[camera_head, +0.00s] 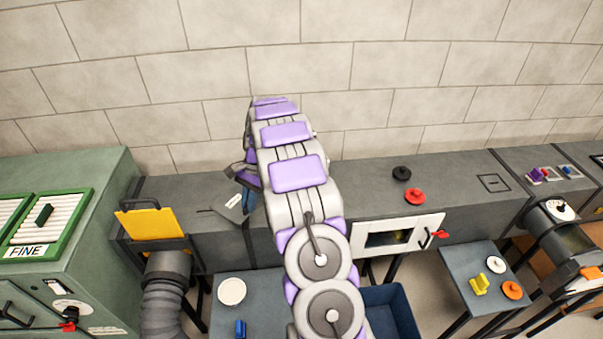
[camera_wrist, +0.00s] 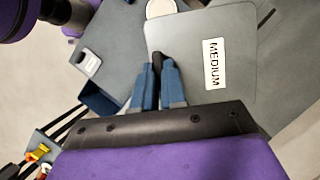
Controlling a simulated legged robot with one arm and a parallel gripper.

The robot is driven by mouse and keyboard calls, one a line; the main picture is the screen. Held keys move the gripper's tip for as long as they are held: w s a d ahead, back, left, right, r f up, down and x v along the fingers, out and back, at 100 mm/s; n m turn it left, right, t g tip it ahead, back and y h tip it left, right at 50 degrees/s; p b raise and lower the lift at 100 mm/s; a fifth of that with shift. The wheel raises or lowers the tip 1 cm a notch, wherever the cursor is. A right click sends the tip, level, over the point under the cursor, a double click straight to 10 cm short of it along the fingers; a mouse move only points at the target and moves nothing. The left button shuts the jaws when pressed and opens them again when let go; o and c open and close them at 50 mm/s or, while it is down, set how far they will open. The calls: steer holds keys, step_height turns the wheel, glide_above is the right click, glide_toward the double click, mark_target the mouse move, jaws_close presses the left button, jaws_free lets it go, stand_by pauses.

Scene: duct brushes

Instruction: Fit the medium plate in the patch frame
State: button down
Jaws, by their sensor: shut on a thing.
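The medium plate is a thin grey sheet with a white MEDIUM label (camera_wrist: 201,50) in the wrist view. My gripper (camera_wrist: 157,76) is shut on the plate's dark grip near its edge. In the head view the plate (camera_head: 234,208) hangs tilted below my gripper (camera_head: 244,176), over the left part of the grey duct. A thin dark line (camera_head: 204,211) shows on the duct beside the plate; I cannot tell if it belongs to the patch frame. A black square outline (camera_head: 494,183) lies on the duct's top at the right. My arm hides the duct's middle.
A yellow plate (camera_head: 150,223) stands in a slot at the duct's left end, beside a green cabinet (camera_head: 85,230). Black (camera_head: 401,173) and red (camera_head: 415,196) knobbed discs sit on the duct. A blue bin (camera_head: 393,310) and a cream disc (camera_head: 231,291) on a low table are in front.

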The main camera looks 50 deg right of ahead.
steer(key=s+d+r+m+t+p, duration=0.1)
steer(key=s+d+m, duration=0.15)
steer(key=d, duration=0.25)
steer(key=s+d+m+t+h+p, duration=0.1)
steer(key=s+d+m+t+p, duration=0.1)
steer(key=d+m, duration=0.3)
steer(key=s+d+r+m+t+p, duration=0.1)
steer(key=s+d+m, duration=0.1)
steer(key=d, duration=0.4)
steer(key=shift+a+f+b, duration=0.3)
steer(key=shift+f+b, duration=0.15)
steer(key=shift+f, duration=0.4)
steer(key=shift+a+f+b, duration=0.25)
steer(key=shift+f+b, duration=0.25)
steer(key=shift+f, duration=0.4)
steer(key=shift+a+f+b, duration=0.3)
steer(key=shift+f+b, duration=0.15)
steer(key=shift+f, duration=0.6)
steer(key=shift+d+f, duration=0.3)
steer(key=shift+f, duration=0.4)
steer(key=shift+d+f, duration=0.3)
steer(key=shift+f, duration=0.35)
steer(key=shift+a+f, duration=0.25)
steer(key=shift+f, duration=0.05)
steer(key=shift+a+f, duration=0.15)
steer(key=shift+a, duration=0.1)
